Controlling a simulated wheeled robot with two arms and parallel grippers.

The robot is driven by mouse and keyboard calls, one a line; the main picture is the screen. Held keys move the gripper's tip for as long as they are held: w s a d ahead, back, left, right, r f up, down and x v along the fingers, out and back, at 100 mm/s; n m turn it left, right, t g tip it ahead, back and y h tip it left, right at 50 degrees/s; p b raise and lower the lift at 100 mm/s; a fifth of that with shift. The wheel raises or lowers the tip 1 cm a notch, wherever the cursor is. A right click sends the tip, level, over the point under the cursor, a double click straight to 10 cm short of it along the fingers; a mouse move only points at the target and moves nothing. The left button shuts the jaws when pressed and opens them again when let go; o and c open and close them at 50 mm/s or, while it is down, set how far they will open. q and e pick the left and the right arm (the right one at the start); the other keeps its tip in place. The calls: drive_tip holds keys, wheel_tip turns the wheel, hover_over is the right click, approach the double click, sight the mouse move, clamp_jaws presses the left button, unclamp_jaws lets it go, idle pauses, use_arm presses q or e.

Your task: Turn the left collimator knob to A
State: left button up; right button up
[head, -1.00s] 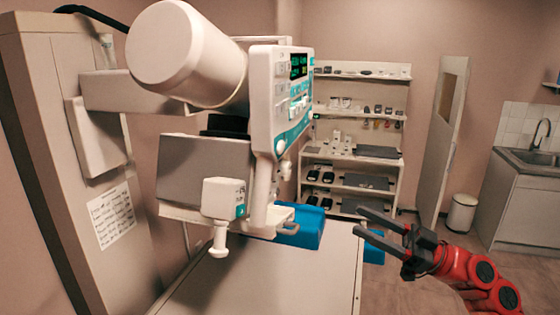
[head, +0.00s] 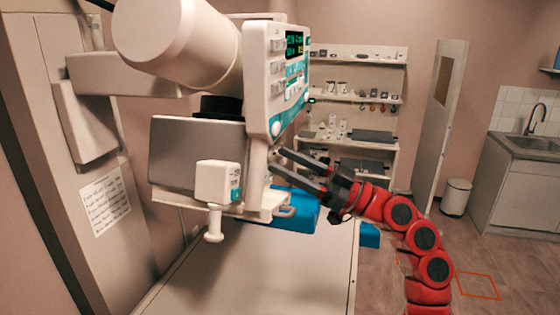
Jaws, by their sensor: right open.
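The x-ray tube head (head: 175,45) hangs above the table with the grey collimator housing (head: 190,150) under it. A white box (head: 216,182) with a small teal mark and a downward white knob-like handle (head: 214,226) sits at the collimator's front. A control panel (head: 290,75) with a lit display faces right; a round white knob (head: 276,129) shows at its lower edge. My right gripper (head: 276,160) is open, its two fingers pointing left at the collimator's right side, just below the panel. Whether it touches anything is unclear. My left gripper is out of view.
A pale table (head: 270,270) lies below, with a blue pad (head: 290,210) under the collimator. A tall column (head: 50,150) with a written sheet (head: 105,205) stands left. Shelves (head: 355,105), a bin (head: 456,197) and a sink (head: 530,145) are behind. Open floor lies right.

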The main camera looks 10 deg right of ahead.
drive_tip(key=shift+x, duration=0.9)
drive_tip(key=shift+c, duration=0.4)
drive_tip(key=shift+f, duration=0.1)
clamp_jaws()
drive_tip(key=shift+f+n+g+b, duration=0.15)
drive_tip(key=shift+n+g+b, duration=0.4)
drive_tip(key=shift+n, duration=0.25)
drive_tip(key=shift+w+d+n+g+b, duration=0.1)
drive_tip(key=shift+w+n+g+b, duration=0.15)
drive_tip(key=shift+n, duration=0.55)
drive_tip(key=shift+n+g+y+b, duration=0.3)
drive_tip(key=shift+n+g, duration=0.2)
drive_tip(key=shift+n, duration=0.3)
drive_tip(key=shift+r+n+g, duration=0.2)
drive_tip(key=shift+n+g, duration=0.6)
drive_tip(key=shift+n, duration=0.9)
drive_tip(key=shift+o, duration=0.4)
unclamp_jaws()
